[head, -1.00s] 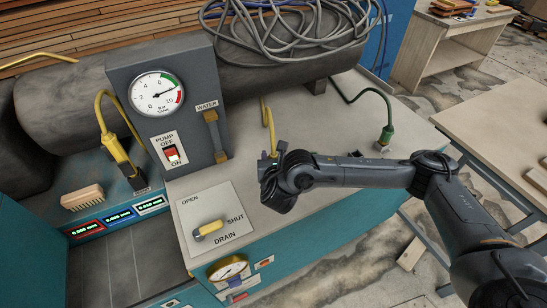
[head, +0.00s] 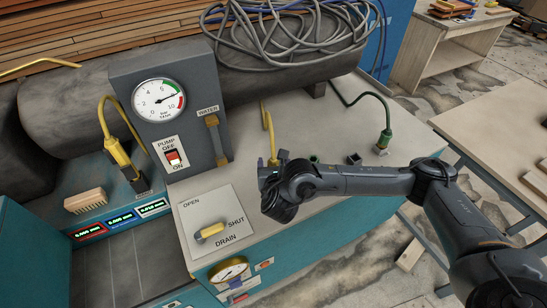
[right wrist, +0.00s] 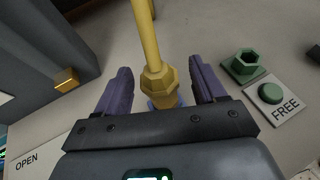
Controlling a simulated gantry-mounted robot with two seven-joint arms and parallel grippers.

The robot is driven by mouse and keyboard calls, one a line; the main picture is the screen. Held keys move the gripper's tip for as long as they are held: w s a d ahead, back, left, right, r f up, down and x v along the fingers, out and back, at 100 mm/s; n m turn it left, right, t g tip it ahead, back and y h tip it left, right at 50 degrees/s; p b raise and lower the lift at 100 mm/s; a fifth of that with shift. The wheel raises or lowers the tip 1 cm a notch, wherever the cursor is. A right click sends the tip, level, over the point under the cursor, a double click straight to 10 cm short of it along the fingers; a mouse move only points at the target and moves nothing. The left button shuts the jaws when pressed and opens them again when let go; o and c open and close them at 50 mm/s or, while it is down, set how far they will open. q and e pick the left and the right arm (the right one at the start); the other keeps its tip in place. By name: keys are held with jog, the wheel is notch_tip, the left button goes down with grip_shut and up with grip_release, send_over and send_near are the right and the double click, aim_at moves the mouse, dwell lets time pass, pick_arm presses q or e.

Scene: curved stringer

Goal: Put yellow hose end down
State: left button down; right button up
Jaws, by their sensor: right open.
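The yellow hose end (right wrist: 160,85) has a hex fitting and stands between the two fingers of my right gripper (right wrist: 160,88). The fingers are open, with a gap on each side of the fitting. A bit of blue shows under the fitting; what it is I cannot tell. In the head view the yellow hose (head: 267,125) rises from the grey bench top just behind my right gripper (head: 273,168), which hides its lower end. My left gripper is not in view.
A green hose end (head: 383,140) stands farther right on the bench. A green hex socket (right wrist: 244,66) and a green button beside a FREE label (right wrist: 286,106) lie right of the fingers. The grey pump panel (head: 165,120) stands on the left. The DRAIN plate (head: 215,220) is in front.

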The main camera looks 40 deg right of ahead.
jog(key=p+v, duration=0.3)
jog(key=v, duration=0.6)
jog(key=s+a+f+m+g+y, duration=0.55)
jog(key=s+a+f+m, duration=0.25)
jog(key=s+a+m, duration=0.4)
jog(key=s+d+f+m+g+y, duration=0.1)
jog(key=s+d+f+m, duration=0.1)
jog(key=s+m, duration=0.2)
jog(key=s+d+f+m+y, duration=0.2)
jog(key=s+m, duration=0.2)
jog(key=m, duration=0.6)
jog(key=shift+d+f+m+g, duration=0.15)
jog(key=shift+d+m+g, duration=0.1)
jog(key=shift+m+g, duration=0.15)
jog(key=shift+p, duration=0.4)
